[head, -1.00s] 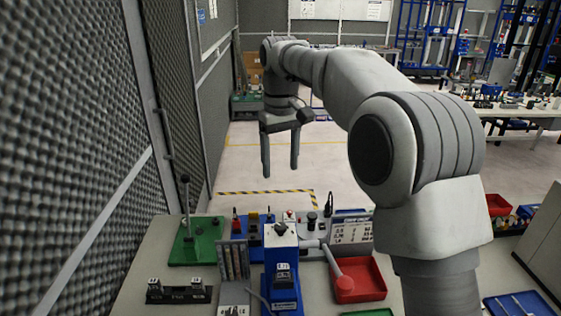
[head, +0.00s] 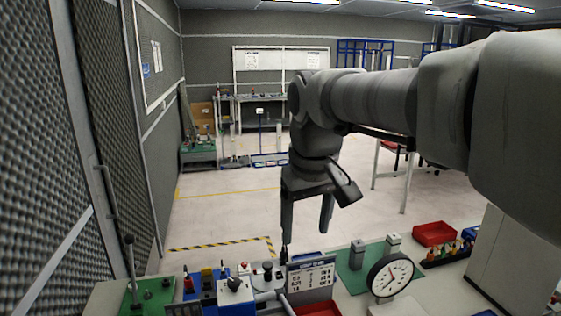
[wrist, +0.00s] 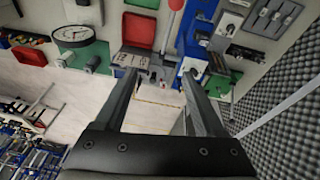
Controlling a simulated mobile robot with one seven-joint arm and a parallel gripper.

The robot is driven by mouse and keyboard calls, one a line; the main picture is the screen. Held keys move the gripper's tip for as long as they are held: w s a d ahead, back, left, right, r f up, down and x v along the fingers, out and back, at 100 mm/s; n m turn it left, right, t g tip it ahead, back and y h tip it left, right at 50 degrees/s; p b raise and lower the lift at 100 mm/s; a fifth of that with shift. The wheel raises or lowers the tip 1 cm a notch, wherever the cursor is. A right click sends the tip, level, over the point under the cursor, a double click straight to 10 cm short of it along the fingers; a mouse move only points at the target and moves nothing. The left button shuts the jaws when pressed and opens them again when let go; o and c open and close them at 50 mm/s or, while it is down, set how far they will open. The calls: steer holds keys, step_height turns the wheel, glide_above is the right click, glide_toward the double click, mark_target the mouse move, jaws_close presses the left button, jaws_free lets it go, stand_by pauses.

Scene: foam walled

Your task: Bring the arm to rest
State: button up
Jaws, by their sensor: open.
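My gripper (head: 306,222) hangs from my arm with its fingers pointing down, beyond the far edge of the workbench in the head view. Its two fingers are apart with nothing between them. In the wrist view my gripper (wrist: 158,80) also shows open and empty, with the bench fixtures past its fingertips. My arm reaches in from the right side of the head view.
The bench holds a green plate with a lever (head: 133,280), a white card (head: 310,275), a round dial gauge (head: 390,275) and red bins (head: 434,233). A foam wall (head: 75,130) stands at left. The floor (head: 225,215) behind the bench is clear.

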steer(key=s+d+f+m+t, duration=0.1)
steer(key=s+d+f, duration=0.3)
steer(key=s, duration=0.4)
steer(key=s+d+f+m+t, duration=0.1)
steer(key=s+d+f+m, duration=0.2)
steer(key=s, duration=0.5)
steer(key=d+f, duration=0.1)
steer(key=d, duration=0.1)
steer(key=shift+d+f+t+b, duration=0.3)
steer(key=shift+d+t+b, duration=0.05)
steer(key=shift+d+t, duration=0.05)
steer(key=shift+w, duration=0.1)
